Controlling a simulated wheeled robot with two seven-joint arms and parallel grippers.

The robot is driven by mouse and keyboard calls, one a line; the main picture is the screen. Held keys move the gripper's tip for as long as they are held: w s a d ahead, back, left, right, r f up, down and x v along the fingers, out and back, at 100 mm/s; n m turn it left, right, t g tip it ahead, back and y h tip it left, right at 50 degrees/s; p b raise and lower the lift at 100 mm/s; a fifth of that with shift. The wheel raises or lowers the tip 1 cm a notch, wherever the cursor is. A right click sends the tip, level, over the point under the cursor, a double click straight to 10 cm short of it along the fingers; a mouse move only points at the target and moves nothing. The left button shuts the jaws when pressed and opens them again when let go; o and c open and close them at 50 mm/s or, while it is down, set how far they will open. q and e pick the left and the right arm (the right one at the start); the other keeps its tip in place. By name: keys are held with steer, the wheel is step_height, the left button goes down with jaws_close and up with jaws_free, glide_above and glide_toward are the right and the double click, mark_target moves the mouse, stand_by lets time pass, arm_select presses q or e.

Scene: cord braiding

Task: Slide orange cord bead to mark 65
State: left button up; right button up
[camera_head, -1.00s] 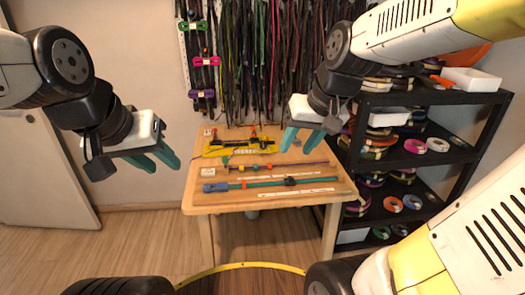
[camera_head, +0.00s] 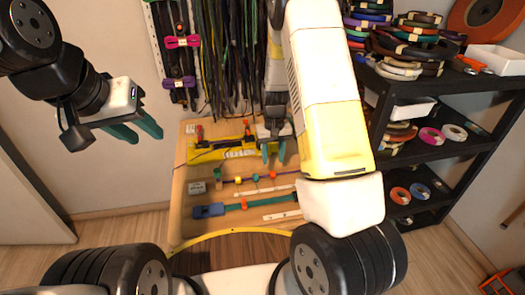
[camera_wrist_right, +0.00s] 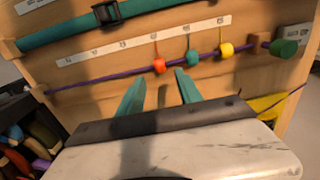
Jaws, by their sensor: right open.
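The orange bead (camera_head: 273,175) sits on a thin purple cord stretched along the wooden table. In the right wrist view, the orange bead (camera_wrist_right: 159,65) is just ahead of my right gripper (camera_wrist_right: 159,77), between the lines of its two open fingertips, with a gap. The gripper also shows in the head view (camera_head: 274,153). A teal bead (camera_wrist_right: 192,57) and a yellow bead (camera_wrist_right: 226,49) are on the same cord. A white marked strip (camera_wrist_right: 145,40) runs beside the cord; its numbers are too small to read. My left gripper (camera_head: 138,131) is open and empty, left of the table.
A yellow tool (camera_head: 222,150) lies behind the cord. A green strap with a blue clamp (camera_head: 208,211) lies nearer me. A black shelf (camera_head: 440,165) with rolled cords stands at the right. Hanging cords (camera_head: 225,60) cover the back wall.

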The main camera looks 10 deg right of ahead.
mark_target(273, 172)
step_height(273, 172, down, 7)
steer(key=shift+f, duration=0.2)
stand_by(0.3)
steer(key=shift+s, duration=0.1)
jaws_close()
stand_by(1.2)
